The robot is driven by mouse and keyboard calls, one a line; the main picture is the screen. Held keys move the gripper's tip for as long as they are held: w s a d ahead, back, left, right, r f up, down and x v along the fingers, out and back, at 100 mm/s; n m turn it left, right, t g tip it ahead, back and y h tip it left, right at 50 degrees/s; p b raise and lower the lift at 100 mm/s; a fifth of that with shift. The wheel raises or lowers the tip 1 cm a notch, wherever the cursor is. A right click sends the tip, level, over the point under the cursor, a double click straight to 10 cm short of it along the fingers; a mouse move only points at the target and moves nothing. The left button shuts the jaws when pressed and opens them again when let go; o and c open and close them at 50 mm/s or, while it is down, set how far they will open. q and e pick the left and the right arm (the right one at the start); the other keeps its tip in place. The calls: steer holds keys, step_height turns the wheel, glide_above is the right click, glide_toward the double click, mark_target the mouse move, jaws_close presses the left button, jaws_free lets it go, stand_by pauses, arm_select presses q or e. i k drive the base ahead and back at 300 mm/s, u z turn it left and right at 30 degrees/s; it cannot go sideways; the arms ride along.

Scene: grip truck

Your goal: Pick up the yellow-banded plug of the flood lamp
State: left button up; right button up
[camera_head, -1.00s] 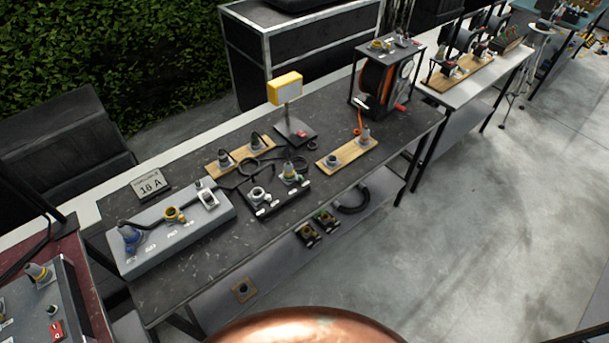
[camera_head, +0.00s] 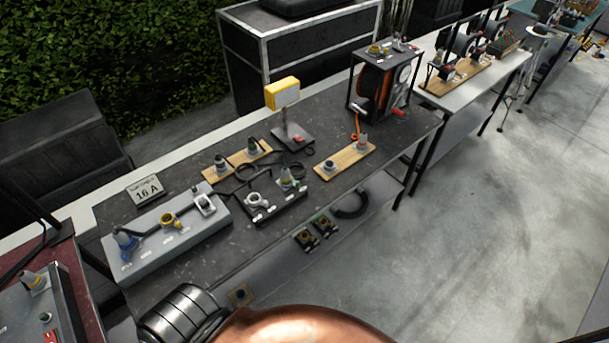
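The flood lamp (camera_head: 282,93) has a yellow housing. It stands upright on a post with a dark base (camera_head: 292,138) at the back of the dark bench. Dark cable lies on the bench in front of it. Grey plugs stand on a wooden board (camera_head: 236,162) left of the lamp. Another plug (camera_head: 287,178) with a greenish-yellow band stands on a black socket block (camera_head: 268,212) in front of the lamp. Which plug belongs to the lamp is too small to tell. Neither gripper shows; a dark ribbed part of my arm is at the lower left.
A second wooden board (camera_head: 345,158) and an orange cable reel (camera_head: 375,90) stand to the right. Some bench surface (camera_head: 225,245) in front is clear.

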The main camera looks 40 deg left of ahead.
mark_target(285, 176)
steer(key=i, duration=1)
steer(key=u, duration=1.8)
